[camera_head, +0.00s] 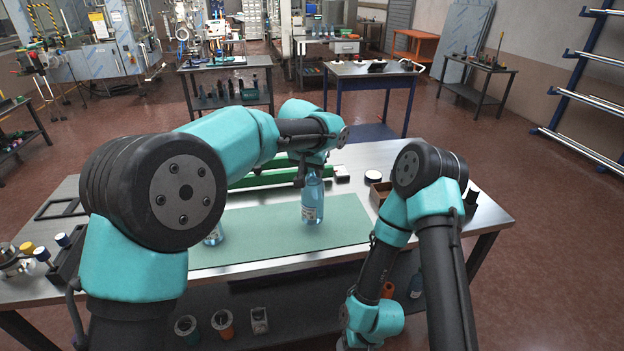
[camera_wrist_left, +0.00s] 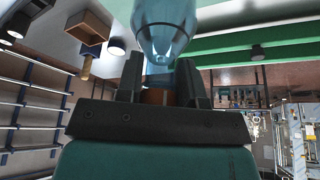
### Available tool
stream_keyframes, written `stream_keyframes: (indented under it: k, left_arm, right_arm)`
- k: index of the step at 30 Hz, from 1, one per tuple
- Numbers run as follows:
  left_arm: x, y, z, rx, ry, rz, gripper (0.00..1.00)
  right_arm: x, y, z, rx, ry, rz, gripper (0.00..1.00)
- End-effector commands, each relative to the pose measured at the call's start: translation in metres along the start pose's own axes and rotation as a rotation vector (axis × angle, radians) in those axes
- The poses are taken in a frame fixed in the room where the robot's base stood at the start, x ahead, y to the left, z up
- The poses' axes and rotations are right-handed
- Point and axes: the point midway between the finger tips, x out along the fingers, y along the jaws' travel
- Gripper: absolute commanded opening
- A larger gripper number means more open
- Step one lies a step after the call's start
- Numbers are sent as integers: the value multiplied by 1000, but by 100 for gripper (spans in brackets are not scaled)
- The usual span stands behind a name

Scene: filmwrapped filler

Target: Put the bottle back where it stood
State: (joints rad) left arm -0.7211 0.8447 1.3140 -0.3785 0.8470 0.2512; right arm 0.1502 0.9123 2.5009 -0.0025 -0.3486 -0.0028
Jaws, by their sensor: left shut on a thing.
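A clear blue bottle (camera_head: 312,203) with a pale label is upright over the green mat (camera_head: 262,226), right of the mat's middle. I cannot tell whether its base touches the mat. My left gripper (camera_head: 309,176) is shut on the bottle near its top. In the left wrist view the bottle (camera_wrist_left: 166,28) shows large at the top, its narrowing end between the two dark fingers of the left gripper (camera_wrist_left: 160,82). A second blue bottle (camera_head: 214,236) stands on the mat, mostly hidden behind my left arm. My right gripper is out of sight below the head view.
A green bar-like fixture (camera_head: 257,179) lies behind the mat. A brown box (camera_head: 381,193) and a white-topped round item (camera_head: 373,176) are on the right of the metal table (camera_head: 478,221). Small knobbed parts (camera_head: 42,254) sit at the left. The mat's right part is clear.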

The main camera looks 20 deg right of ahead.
Motion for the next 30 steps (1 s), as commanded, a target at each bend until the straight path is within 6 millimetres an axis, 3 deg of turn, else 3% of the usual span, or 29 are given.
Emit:
stream_keyframes:
  k: [8,17,30]
  left_arm:
    - [2,0,1,0,1,0,0]
    - [30,0,13,1,1,-1,0]
    - [34,0,14,-1,3,0,0]
  right_arm:
    - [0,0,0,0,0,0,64]
    - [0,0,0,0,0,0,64]
    - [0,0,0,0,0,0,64]
